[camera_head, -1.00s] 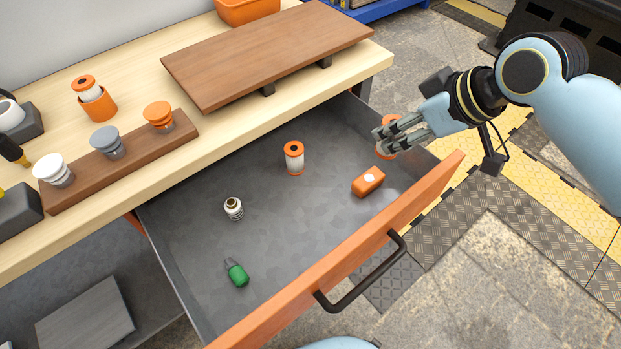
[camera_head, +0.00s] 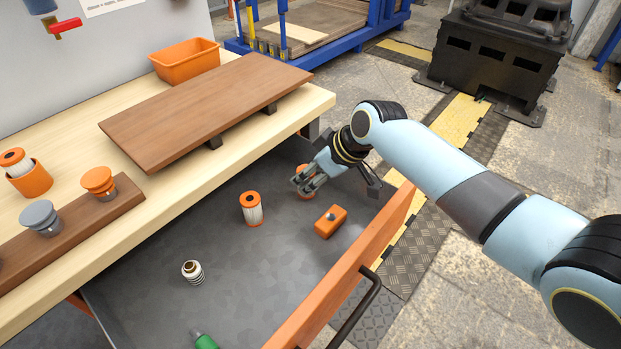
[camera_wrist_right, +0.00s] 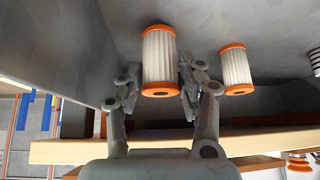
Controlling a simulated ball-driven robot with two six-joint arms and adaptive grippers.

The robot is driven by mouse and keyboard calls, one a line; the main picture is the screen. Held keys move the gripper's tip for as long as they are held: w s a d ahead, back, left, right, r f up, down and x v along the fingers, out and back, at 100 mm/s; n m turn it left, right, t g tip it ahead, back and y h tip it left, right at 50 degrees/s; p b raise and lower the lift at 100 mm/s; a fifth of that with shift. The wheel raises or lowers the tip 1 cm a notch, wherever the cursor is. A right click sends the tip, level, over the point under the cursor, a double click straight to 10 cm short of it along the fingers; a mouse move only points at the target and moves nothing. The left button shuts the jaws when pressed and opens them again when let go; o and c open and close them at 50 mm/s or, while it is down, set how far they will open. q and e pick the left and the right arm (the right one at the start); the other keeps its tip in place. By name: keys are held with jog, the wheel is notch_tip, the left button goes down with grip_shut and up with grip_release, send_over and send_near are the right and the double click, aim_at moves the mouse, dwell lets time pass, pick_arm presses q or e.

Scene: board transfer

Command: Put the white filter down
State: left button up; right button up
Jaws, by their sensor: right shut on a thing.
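My right gripper (camera_head: 303,184) reaches into the open drawer at its far right part. It is shut on a white pleated filter with orange end caps. In the wrist view the held filter (camera_wrist_right: 159,60) stands between the two fingers (camera_wrist_right: 158,88), upright in line with them. In the head view the fingers cover most of it. I cannot tell whether its lower end touches the drawer floor. A second, like filter (camera_head: 251,209) stands upright on the drawer floor, to the left of the gripper and apart from it; it also shows in the wrist view (camera_wrist_right: 236,68). My left gripper is not in view.
An orange box (camera_head: 331,221) lies in the drawer near the gripper. A white ribbed part (camera_head: 193,272) and a green part (camera_head: 205,341) lie further left. The orange drawer front (camera_head: 345,270) bounds it. The bench (camera_head: 240,135) stands behind. Grey drawer floor between them is free.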

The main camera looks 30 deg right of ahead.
aim_at(314, 174)
jog(key=shift+f, duration=0.35)
jog(key=shift+f, duration=0.15)
jog(key=o, duration=1.1)
jog(key=shift+o, duration=0.2)
jog(key=shift+r+p, duration=0.3)
jog(key=shift+r, duration=0.05)
jog(key=p+v, duration=0.6)
jog(key=p, duration=0.1)
jog(key=shift+s+d+r, duration=0.1)
jog(key=shift+s+r, duration=0.05)
jog(key=shift+r, duration=0.1)
jog(key=shift+s+d+r, duration=0.15)
jog(key=shift+s, duration=0.1)
